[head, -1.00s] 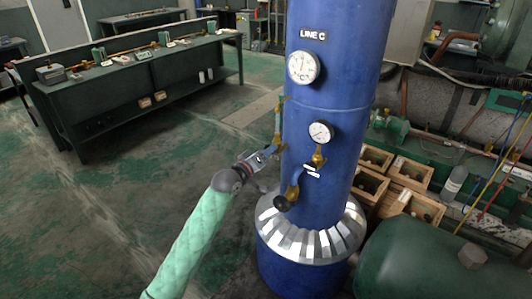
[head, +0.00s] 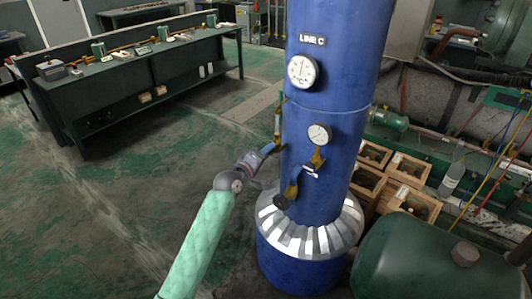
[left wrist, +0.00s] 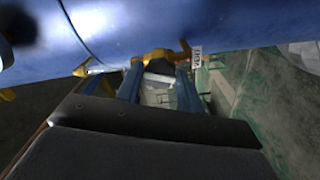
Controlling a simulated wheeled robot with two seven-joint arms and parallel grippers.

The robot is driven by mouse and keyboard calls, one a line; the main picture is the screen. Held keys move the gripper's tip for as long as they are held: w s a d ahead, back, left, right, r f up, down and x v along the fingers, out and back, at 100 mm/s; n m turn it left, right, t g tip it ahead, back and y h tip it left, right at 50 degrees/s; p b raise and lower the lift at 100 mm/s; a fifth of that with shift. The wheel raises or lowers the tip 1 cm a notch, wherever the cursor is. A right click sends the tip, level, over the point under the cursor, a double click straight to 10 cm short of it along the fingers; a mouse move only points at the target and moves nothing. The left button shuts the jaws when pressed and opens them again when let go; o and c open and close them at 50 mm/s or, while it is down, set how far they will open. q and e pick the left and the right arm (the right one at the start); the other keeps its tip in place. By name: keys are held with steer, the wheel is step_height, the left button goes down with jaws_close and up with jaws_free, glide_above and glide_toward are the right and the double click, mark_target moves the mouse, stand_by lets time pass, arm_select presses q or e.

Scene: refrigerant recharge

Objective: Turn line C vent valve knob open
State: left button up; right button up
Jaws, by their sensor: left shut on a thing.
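The blue column labelled LINE C (head: 312,40) stands at the centre of the head view. My left gripper (head: 272,150) is at its left side, by a brass vent valve fitting (head: 278,124). In the left wrist view, the two blue fingers of my left gripper (left wrist: 158,82) reach to a dark knob (left wrist: 160,66) on the brass valve body (left wrist: 156,54) and are shut on it. A white VENT tag (left wrist: 197,58) hangs beside the valve. The knob is largely hidden by the gripper in the head view. My right gripper is out of view.
Two round gauges, upper (head: 303,71) and lower (head: 319,134), sit on the column. Wooden crates (head: 385,178) and a green tank (head: 412,258) stand right; open floor lies left.

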arm_select(q)
steer(key=shift+r, duration=0.15)
steer(key=shift+r+n+p, duration=0.1)
steer(key=shift+n+p, duration=1.55)
steer(key=shift+n, duration=0.05)
steer(key=o, duration=1)
steer(key=shift+c, duration=0.2)
steer(key=shift+s+a+f, duration=0.15)
steer(key=shift+f, duration=0.05)
steer(key=p+v, duration=0.1)
steer(key=v, duration=0.5)
steer(key=shift+s+a, duration=0.2)
steer(key=shift+s, duration=0.1)
